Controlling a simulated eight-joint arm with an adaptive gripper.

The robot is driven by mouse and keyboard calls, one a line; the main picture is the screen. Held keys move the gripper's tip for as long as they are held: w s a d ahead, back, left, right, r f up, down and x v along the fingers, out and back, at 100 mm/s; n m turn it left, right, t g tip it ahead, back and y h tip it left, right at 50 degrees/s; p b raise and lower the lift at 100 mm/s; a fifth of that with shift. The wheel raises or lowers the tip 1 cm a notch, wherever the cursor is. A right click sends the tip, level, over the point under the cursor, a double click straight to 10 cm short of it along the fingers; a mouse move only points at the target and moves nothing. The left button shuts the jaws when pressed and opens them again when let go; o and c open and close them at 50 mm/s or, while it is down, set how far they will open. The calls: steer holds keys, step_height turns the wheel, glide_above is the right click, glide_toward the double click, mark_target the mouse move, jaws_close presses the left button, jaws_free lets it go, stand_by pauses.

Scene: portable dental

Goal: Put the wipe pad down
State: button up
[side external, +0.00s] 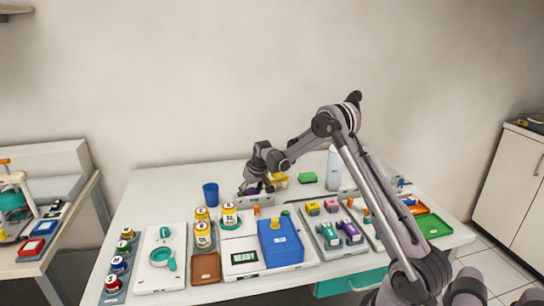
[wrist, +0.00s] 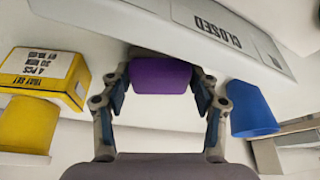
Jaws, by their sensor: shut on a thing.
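The purple pad (wrist: 160,76), which looks like the wipe pad, sits between the fingertips of my gripper (wrist: 161,90) in the wrist view. My gripper is shut on it, one finger at each side. In the side external view my gripper (side external: 262,183) is low over the back middle of the table, and a little purple of the pad (side external: 250,191) shows below it. Whether the pad touches the surface beneath cannot be told. A pale panel lettered CLOSED (wrist: 215,33) lies right behind the pad in the wrist view.
A blue cup (wrist: 252,108) stands right of my gripper in the wrist view. A yellow tray-set box (wrist: 42,78) and a yellow cup (wrist: 27,124) are at left.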

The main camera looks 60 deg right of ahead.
steer(key=shift+f, duration=0.1)
steer(key=o, duration=1)
steer(key=shift+o, duration=0.2)
steer(key=v, duration=1.2)
steer(key=s+a+r+n, duration=0.1)
steer(key=s+a+r, duration=0.3)
steer(key=a+r, duration=0.45)
steer(key=s+a+f+n+t+y, duration=0.1)
steer(key=s+a+f+n+t, duration=0.1)
steer(key=s+a, duration=1.7)
steer(key=shift+a+n+t+y, duration=0.25)
steer(key=shift+n+t+y, duration=0.2)
steer(key=shift+n, duration=0.35)
